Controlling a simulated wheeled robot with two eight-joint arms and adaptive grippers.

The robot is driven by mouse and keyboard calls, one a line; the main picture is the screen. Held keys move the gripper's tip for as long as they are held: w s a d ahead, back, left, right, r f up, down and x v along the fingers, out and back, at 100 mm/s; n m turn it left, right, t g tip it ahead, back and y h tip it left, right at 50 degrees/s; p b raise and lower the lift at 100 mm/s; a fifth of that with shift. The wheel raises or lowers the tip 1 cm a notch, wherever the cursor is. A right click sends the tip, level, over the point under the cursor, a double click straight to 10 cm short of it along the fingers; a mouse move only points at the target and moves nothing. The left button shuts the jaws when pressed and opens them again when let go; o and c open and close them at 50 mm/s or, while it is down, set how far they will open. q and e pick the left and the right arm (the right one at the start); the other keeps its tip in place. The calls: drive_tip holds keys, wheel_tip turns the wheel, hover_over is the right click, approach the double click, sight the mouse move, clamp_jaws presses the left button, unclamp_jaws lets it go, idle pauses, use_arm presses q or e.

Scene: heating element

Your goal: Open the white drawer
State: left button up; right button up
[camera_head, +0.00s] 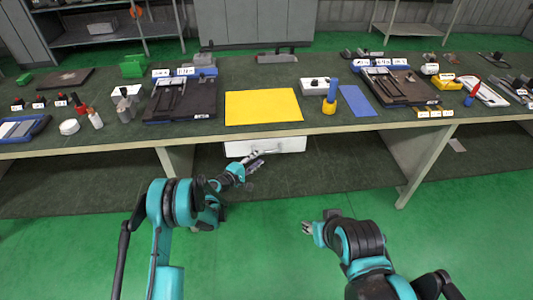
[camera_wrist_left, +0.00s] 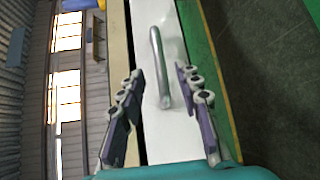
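The white drawer (camera_head: 283,146) is under the front edge of the workbench, near its middle; it also shows in the left wrist view (camera_wrist_left: 183,135). Its grey bar handle (camera_wrist_left: 157,60) runs lengthwise in the left wrist view. My left gripper (camera_head: 254,161) is in front of the drawer. In the left wrist view my left gripper (camera_wrist_left: 160,78) is open, with one finger on each side of the near end of the handle. No finger visibly touches the handle. My right gripper (camera_head: 307,228) is low over the green floor, away from the drawer; its finger opening is too small to judge.
The workbench (camera_head: 330,135) has a green top carrying a yellow mat (camera_head: 262,107), a blue mat (camera_head: 357,101) and several tools and trays. A bench leg (camera_head: 424,165) stands right of the drawer. The green floor (camera_head: 270,255) between my arms is clear.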

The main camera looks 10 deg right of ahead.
sight(266, 152)
use_arm(q)
drive_tip(key=b+x, duration=0.1)
drive_tip(key=x, duration=0.4)
drive_tip(key=shift+w+d+f+b, duration=0.15)
drive_tip(key=shift+w+b, duration=0.05)
drive_tip(key=shift+b, duration=0.15)
drive_tip(key=shift+w+d, duration=0.35)
clamp_jaws()
